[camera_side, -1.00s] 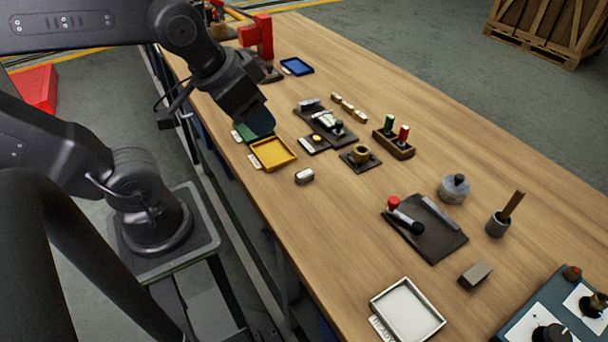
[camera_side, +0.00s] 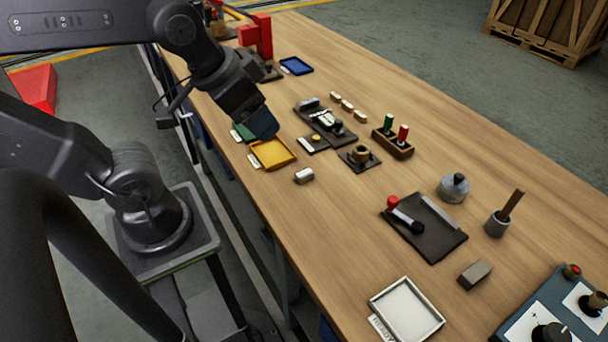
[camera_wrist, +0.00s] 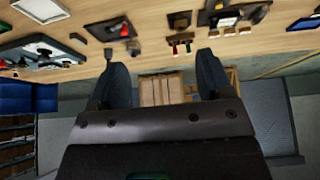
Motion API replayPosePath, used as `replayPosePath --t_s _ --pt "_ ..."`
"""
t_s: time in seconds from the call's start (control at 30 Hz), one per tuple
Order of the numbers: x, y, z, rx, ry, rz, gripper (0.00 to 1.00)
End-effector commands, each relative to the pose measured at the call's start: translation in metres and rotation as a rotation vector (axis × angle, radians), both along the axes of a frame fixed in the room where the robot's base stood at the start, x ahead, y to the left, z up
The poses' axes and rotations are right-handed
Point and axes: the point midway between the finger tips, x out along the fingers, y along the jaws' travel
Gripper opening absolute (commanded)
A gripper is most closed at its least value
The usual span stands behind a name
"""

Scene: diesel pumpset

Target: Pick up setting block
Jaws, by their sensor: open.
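A plain grey rectangular block (camera_side: 474,274), which looks like the setting block, lies on the wooden bench, right of the dark mat and apart from other things. A smaller pale piece with a dark end (camera_side: 304,175) lies near the yellow tray; I cannot tell exactly what it is. My gripper (camera_side: 264,125) is above the yellow tray's far left corner, far from the grey block. In the wrist view my gripper (camera_wrist: 160,76) has its two dark fingers wide apart with nothing between them.
The yellow tray (camera_side: 290,157), blue tray (camera_side: 297,66) and white tray (camera_side: 437,318) lie on the bench (camera_side: 340,225). A dark mat (camera_side: 450,243) holds a red-knobbed tool. A peg holder (camera_side: 393,146), a cup (camera_side: 497,225) and a control box (camera_side: 520,318) stand nearby. The bench's middle is fairly clear.

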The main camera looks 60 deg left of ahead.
Motion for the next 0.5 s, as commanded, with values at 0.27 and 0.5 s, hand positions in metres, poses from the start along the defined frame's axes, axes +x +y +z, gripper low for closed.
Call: replayPosePath --t_s 0.27,0.5 --pt "0.017 0.005 -0.004 0.087 0.063 -0.153 0.72" --pt "0.067 0.025 -0.027 0.278 0.234 -0.649 0.72"
